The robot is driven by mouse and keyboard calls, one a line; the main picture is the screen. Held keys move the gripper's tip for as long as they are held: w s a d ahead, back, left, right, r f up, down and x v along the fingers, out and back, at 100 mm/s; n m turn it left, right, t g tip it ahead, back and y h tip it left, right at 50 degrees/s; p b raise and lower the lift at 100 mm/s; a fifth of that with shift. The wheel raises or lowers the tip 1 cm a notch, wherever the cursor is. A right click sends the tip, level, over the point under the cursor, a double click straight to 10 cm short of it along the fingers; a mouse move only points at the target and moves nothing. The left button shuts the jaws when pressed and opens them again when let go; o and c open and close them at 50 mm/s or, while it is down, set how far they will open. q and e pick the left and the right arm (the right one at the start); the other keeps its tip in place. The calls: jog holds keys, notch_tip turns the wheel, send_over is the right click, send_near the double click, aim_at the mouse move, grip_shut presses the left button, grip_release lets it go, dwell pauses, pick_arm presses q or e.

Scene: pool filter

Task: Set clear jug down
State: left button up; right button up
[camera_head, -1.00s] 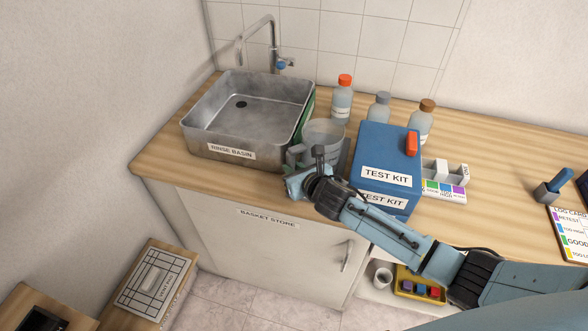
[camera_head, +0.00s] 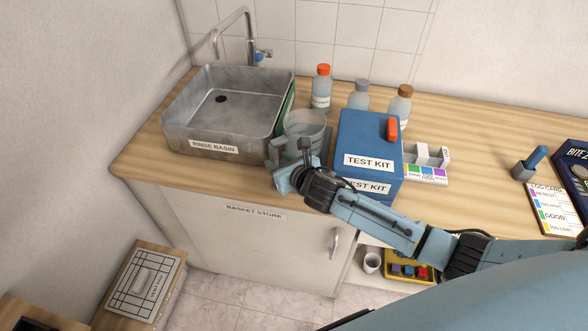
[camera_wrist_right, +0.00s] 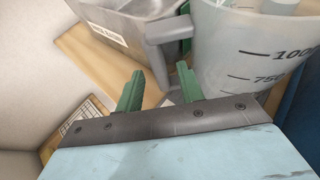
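The clear jug (camera_head: 304,124) stands upright on the wooden counter between the rinse basin and the test kit. In the right wrist view the jug (camera_wrist_right: 245,50) shows grey measuring marks, and its grey handle (camera_wrist_right: 157,38) points toward my gripper. My right gripper (camera_head: 290,160) is at the jug's front, on the handle side. In the wrist view its two green fingers (camera_wrist_right: 157,72) are apart, with the lower handle showing in the gap and no clear contact. The arm hides part of the jug's lower front in the head view. My left gripper is not in view.
The metal rinse basin (camera_head: 182,129) is close on the left of the jug. The blue test kit box (camera_head: 366,135) is close on its right. Several bottles (camera_head: 321,91) stand behind. Counter space is clear at the front left and toward the right (camera_head: 480,140).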

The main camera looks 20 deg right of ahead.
jog(key=p+v, duration=0.1)
jog(key=v, duration=0.9)
jog(key=shift+s, duration=0.15)
